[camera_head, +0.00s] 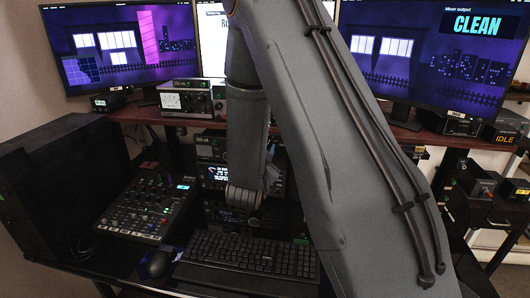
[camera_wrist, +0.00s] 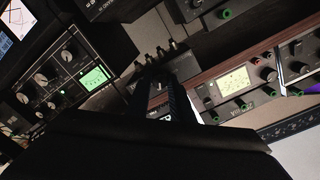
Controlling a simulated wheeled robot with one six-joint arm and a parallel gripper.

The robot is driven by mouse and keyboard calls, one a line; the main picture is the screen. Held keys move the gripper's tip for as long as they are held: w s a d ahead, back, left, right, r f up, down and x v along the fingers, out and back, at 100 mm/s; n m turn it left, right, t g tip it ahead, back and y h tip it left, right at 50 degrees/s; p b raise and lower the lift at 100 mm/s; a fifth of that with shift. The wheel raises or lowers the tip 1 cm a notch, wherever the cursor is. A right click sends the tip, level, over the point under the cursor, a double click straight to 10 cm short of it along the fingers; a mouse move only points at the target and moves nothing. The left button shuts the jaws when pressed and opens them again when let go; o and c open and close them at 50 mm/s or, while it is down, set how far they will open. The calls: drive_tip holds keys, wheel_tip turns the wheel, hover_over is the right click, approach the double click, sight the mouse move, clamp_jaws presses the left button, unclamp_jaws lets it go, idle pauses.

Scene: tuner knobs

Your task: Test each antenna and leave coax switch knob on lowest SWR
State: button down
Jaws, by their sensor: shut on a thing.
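In the wrist view, the dark fingers of my gripper (camera_wrist: 168,88) reach a small grey box (camera_wrist: 150,68) with several connectors along its far edge, which looks like the coax switch. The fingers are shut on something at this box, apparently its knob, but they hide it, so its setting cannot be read. In the head view my gripper (camera_head: 245,196) is low in front of the stacked radio gear, mostly hidden by my arm. A unit with a lit green display (camera_wrist: 94,77) and several knobs is at left in the wrist view. Its SWR reading is too small to read.
A unit with a pale lit meter (camera_wrist: 236,80) and knobs is at right in the wrist view. In the head view, a mixer (camera_head: 150,205), a keyboard (camera_head: 247,254) and a mouse (camera_head: 155,264) lie on the desk. A monitor (camera_head: 435,50) at right reads "CLEAN".

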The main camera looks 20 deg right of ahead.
drive_tip(key=shift+m+b, duration=0.85)
drive_tip(key=shift+m, duration=0.25)
drive_tip(key=c, duration=1.6)
unclamp_jaws()
drive_tip(key=shift+o, duration=0.2)
drive_tip(key=b+v, duration=0.2)
drive_tip(key=v, duration=0.5)
drive_tip(key=shift+s+a, duration=0.25)
drive_tip(key=shift+s, duration=0.05)
drive_tip(key=shift+r, duration=0.1)
clamp_jaws()
